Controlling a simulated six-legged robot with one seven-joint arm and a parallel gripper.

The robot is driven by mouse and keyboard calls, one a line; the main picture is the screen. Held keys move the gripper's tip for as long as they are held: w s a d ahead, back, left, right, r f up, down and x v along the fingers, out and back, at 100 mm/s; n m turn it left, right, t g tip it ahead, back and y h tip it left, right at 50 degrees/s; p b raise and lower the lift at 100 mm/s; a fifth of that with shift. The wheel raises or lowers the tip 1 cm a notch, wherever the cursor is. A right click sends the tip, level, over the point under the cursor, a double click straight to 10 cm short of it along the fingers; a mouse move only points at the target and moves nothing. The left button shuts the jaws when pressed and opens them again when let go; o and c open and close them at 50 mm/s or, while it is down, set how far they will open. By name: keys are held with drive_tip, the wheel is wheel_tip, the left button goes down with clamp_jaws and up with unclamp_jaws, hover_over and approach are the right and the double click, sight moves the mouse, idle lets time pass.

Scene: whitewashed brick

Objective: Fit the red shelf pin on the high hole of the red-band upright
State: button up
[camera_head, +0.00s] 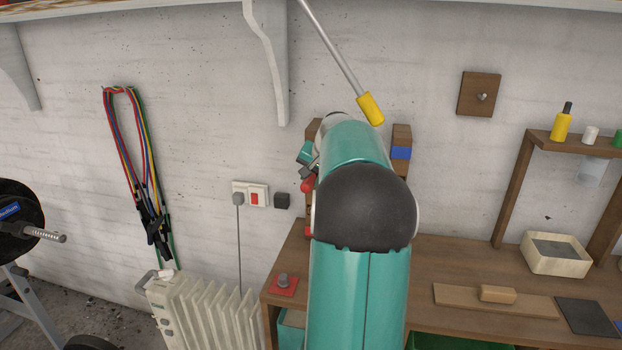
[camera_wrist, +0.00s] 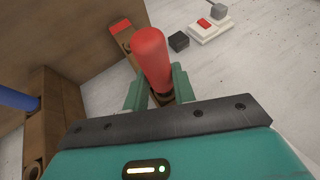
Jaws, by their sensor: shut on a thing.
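My gripper (camera_wrist: 156,90) is shut on the red shelf pin (camera_wrist: 152,60), whose rounded red end points up in the wrist view. The pin also shows as a small red shape (camera_head: 308,184) beside my arm in the head view. The red-band upright (camera_wrist: 130,42) is brown wood with a red band, and it runs behind the pin and between the fingers. I cannot tell whether the pin's far end touches it or sits in a hole. In the head view my arm hides most of this upright. The blue-band upright (camera_head: 402,135) stands to the right.
A yellow-handled rod (camera_head: 369,106) hangs above my arm. A wall socket with a red switch (camera_head: 257,195) and a black box (camera_head: 282,201) are left of the upright. The bench (camera_head: 455,258) holds a red plate (camera_head: 283,286), a wooden board (camera_head: 460,297) and a box (camera_head: 556,262).

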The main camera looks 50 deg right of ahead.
sight(308, 184)
drive_tip(key=shift+w+d, duration=0.35)
drive_tip(key=shift+d, duration=0.5)
drive_tip(key=shift+w+d, duration=0.1)
drive_tip(key=shift+d, duration=0.1)
drive_tip(key=o, duration=1.1)
drive_tip(key=shift+a, duration=0.15)
drive_tip(key=s+a, duration=0.1)
drive_tip(key=a, duration=0.1)
drive_tip(key=s+a, duration=0.1)
drive_tip(key=a, duration=0.2)
drive_tip(key=shift+s+a, duration=0.7)
drive_tip(key=shift+a, duration=0.45)
drive_tip(key=shift+s+a, duration=0.3)
drive_tip(key=shift+a, duration=0.5)
drive_tip(key=shift+s+a, duration=0.3)
drive_tip(key=shift+a, duration=0.45)
